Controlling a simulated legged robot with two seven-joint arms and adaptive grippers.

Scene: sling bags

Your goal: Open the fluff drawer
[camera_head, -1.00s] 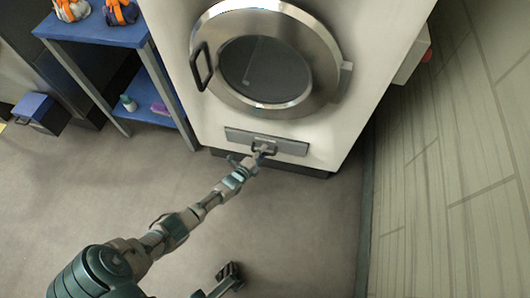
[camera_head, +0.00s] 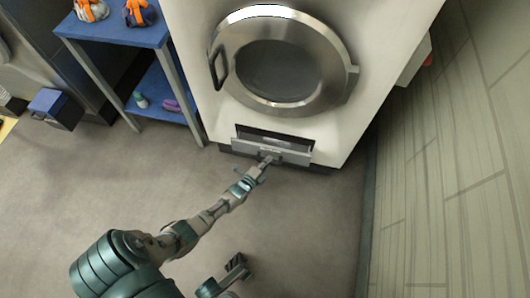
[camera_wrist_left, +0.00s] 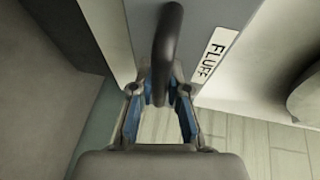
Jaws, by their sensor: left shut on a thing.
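The fluff drawer (camera_head: 290,156) is a grey panel low on the front of a white dryer. It is pulled partly out, and a dark gap shows behind its top edge. My left gripper (camera_head: 267,161) is at the middle of the drawer front, shut on the dark handle. In the left wrist view the handle (camera_wrist_left: 168,40) runs between the blue-padded fingers of my left gripper (camera_wrist_left: 163,88). A white label reading FLUFF (camera_wrist_left: 209,60) is beside it on the drawer. My right gripper (camera_head: 238,266) shows at the bottom, away from the dryer; its jaw state is unclear.
The dryer's round door (camera_head: 281,62) is closed above the drawer. A blue shelf (camera_head: 115,32) with bags stands to the left. A tiled wall (camera_head: 450,170) is close on the right. The grey floor (camera_head: 130,190) before the drawer is clear.

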